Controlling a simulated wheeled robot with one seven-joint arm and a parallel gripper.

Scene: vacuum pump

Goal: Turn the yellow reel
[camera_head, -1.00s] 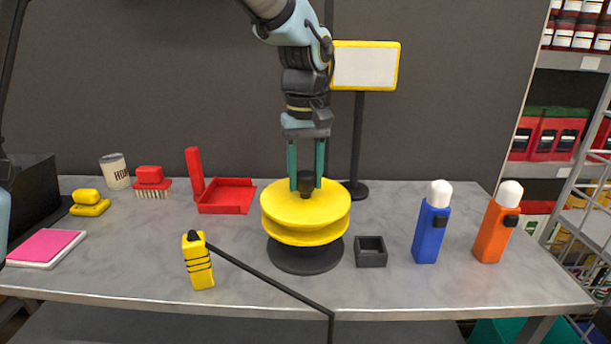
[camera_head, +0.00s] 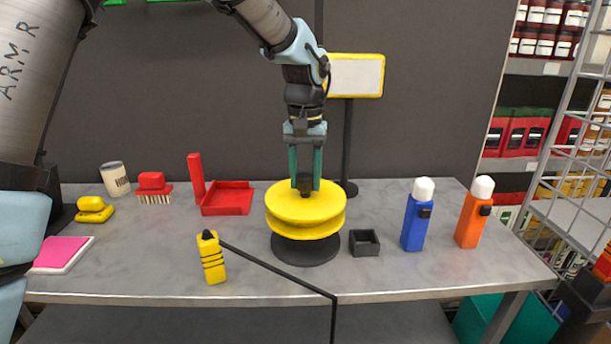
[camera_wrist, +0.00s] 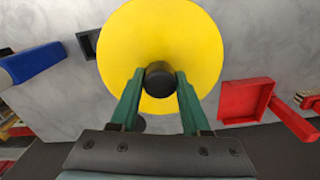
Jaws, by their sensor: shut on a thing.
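The yellow reel (camera_head: 305,203) lies flat on its round black base (camera_head: 306,249) near the middle of the grey table. A dark knob (camera_head: 305,184) stands up from its top. My gripper (camera_head: 305,180) points down over the reel. Its green fingers are on either side of the knob and shut on it. In the wrist view the knob (camera_wrist: 160,80) sits between the two fingertips (camera_wrist: 160,85), with the yellow disc (camera_wrist: 165,30) around it. The knob's lower part is partly hidden by the fingers in the head view.
A yellow box with a black cable (camera_head: 211,258) stands left of the reel. A small black open box (camera_head: 364,243) is close on its right. Blue (camera_head: 416,222) and orange (camera_head: 473,213) bottles stand farther right. A red tray (camera_head: 228,198) and a sign stand are behind.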

